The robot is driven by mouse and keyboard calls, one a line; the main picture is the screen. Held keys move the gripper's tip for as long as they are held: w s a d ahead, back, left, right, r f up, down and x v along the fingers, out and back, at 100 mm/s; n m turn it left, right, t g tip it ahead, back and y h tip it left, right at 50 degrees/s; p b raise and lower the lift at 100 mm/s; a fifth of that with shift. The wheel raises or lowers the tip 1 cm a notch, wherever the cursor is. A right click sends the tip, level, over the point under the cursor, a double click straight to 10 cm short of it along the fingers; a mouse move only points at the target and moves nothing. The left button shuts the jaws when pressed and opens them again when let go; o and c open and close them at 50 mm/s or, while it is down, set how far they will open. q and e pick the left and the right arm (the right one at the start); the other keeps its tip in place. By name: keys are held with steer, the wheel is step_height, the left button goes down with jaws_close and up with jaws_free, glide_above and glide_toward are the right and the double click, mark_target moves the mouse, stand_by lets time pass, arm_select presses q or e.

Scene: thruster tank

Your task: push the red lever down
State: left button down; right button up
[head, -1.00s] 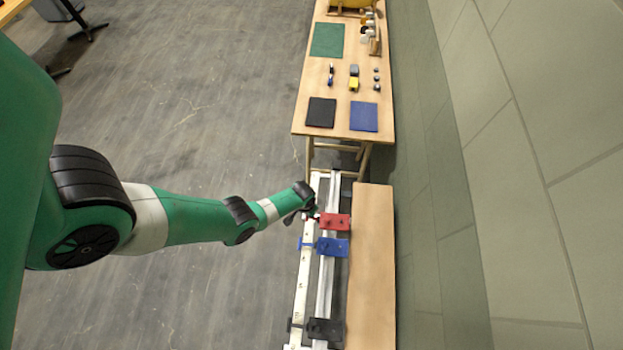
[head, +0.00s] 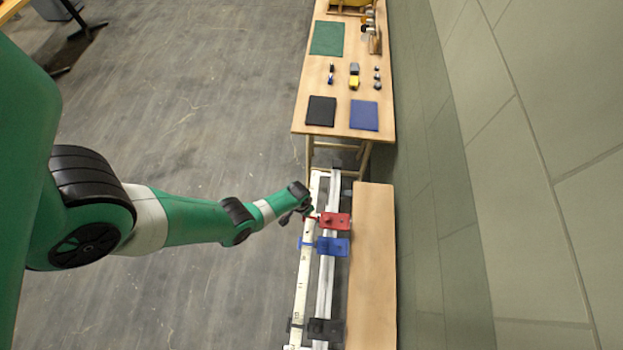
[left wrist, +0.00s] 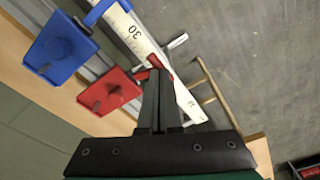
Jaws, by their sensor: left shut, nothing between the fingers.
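A red block (head: 335,221) sits on the pale rails, just above a blue block (head: 333,247) in the head view. In the left wrist view the red block (left wrist: 109,92) lies left of my fingers, and its red lever (left wrist: 156,62) reaches across the white scale bar. My left gripper (head: 309,211) is at the left side of the rails, close to the red block's lever end. In the left wrist view its fingers (left wrist: 161,76) are shut and empty, with their tips by the lever. Whether they touch it I cannot tell. My right gripper is not in view.
The white numbered bar (head: 304,280) runs beside the rails, with a black block (head: 325,329) at the near end. A wooden bench (head: 372,265) stands right of the rails. A wooden table (head: 345,100) with mats and small objects stands beyond.

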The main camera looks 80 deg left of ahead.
arm_select(q)
steer(key=shift+s+f, duration=0.1)
steer(key=shift+f, duration=0.1)
steer(key=shift+s+a+f+b, duration=0.15)
steer(key=shift+s+f+b, duration=0.1)
steer(key=shift+f+b, duration=0.5)
steer(key=shift+f, duration=0.2)
stand_by(0.4)
steer(key=shift+s+f+b, duration=0.15)
steer(key=shift+f+b, duration=0.4)
steer(key=shift+b, duration=0.25)
step_height(320, 180, up, 9)
steer(key=p, duration=0.8)
steer(key=shift+p, duration=0.4)
